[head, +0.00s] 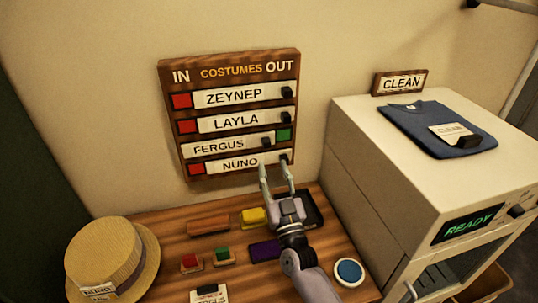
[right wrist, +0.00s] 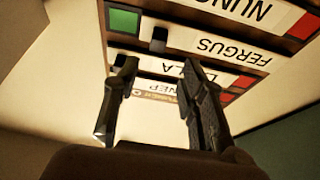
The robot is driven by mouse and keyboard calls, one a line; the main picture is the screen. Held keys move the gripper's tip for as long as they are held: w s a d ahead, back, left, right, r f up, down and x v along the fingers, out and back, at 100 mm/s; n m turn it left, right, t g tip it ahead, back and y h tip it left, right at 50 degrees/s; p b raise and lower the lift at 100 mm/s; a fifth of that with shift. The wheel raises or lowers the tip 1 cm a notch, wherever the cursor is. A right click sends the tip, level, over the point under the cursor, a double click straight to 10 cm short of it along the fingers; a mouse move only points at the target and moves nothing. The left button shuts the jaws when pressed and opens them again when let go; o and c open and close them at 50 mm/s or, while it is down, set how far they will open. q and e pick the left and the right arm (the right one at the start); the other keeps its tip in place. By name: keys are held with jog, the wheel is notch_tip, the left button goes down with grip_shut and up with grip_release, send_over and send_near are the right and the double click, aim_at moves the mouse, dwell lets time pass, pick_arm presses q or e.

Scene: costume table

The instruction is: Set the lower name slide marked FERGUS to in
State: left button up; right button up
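The wall board (head: 235,62) is headed IN at left and OUT at right. The FERGUS name slide (head: 222,147), third row, sits to the left, with green showing at its right end and red covered. Its black knob (head: 266,142) is near the right end of the plate. In the right wrist view the FERGUS slide (right wrist: 212,46) appears upside down. My right gripper (head: 276,166) is open and empty, its fingertips near the NUNO row, below the FERGUS knob. The fingers (right wrist: 160,66) stand apart in the wrist view. My left gripper is not in view.
The ZEYNEP (head: 233,96), LAYLA (head: 236,123) and NUNO (head: 240,163) slides sit to the right, red showing at left. A straw hat (head: 105,252) stands at left on the table. A white machine (head: 375,160) bearing a folded blue shirt (head: 420,125) stands at right.

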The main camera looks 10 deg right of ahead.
jog(key=v, duration=0.4)
jog(key=shift+s, duration=0.1)
dwell(0.3)
